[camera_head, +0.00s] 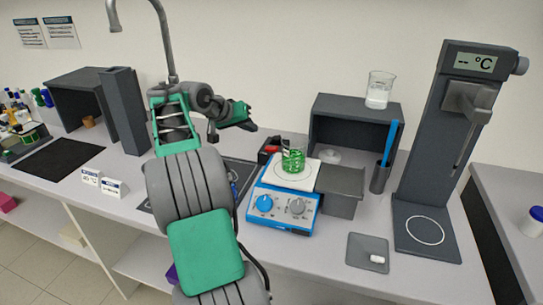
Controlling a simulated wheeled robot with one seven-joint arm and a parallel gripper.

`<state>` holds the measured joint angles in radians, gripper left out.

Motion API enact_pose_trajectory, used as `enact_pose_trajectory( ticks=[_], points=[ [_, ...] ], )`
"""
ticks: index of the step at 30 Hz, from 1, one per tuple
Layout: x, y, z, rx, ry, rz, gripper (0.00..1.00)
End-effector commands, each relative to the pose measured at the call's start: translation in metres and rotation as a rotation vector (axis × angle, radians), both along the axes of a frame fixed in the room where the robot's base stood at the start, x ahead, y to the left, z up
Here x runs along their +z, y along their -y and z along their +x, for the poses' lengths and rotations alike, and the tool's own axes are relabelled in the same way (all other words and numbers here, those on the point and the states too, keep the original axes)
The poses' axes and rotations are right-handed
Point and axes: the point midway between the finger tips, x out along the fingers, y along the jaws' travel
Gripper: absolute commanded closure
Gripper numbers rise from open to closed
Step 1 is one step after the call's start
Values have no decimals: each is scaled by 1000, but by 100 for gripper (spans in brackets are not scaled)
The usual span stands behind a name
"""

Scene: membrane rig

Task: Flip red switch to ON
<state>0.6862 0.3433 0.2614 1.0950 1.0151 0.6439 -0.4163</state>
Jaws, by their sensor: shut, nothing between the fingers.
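The red switch (269,149) is a small red part on a dark box behind the left back corner of the blue and white stirrer plate (285,209). It is too small to tell which way it is set. My gripper (251,126) is shut and empty. It is above and slightly left of the switch in the picture, with a visible gap between them. My arm covers part of the bench to the left.
A green-marked beaker (293,161) stands on the stirrer's top. A dark open-front box (352,106) with a glass beaker (379,90) on top is behind. A tall instrument stand (432,150) is at right. Free bench (315,258) lies in front.

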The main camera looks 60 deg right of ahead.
Motion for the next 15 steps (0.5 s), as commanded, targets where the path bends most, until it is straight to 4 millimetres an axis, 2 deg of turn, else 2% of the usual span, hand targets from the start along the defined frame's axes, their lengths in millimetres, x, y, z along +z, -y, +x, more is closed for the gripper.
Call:
enact_pose_trajectory(
  ticks=[10, 15],
  points=[
    [1, 3, -3, -10, 0, -3, 100],
    [-12, 17, -6, -11, -1, -3, 100]
  ],
)
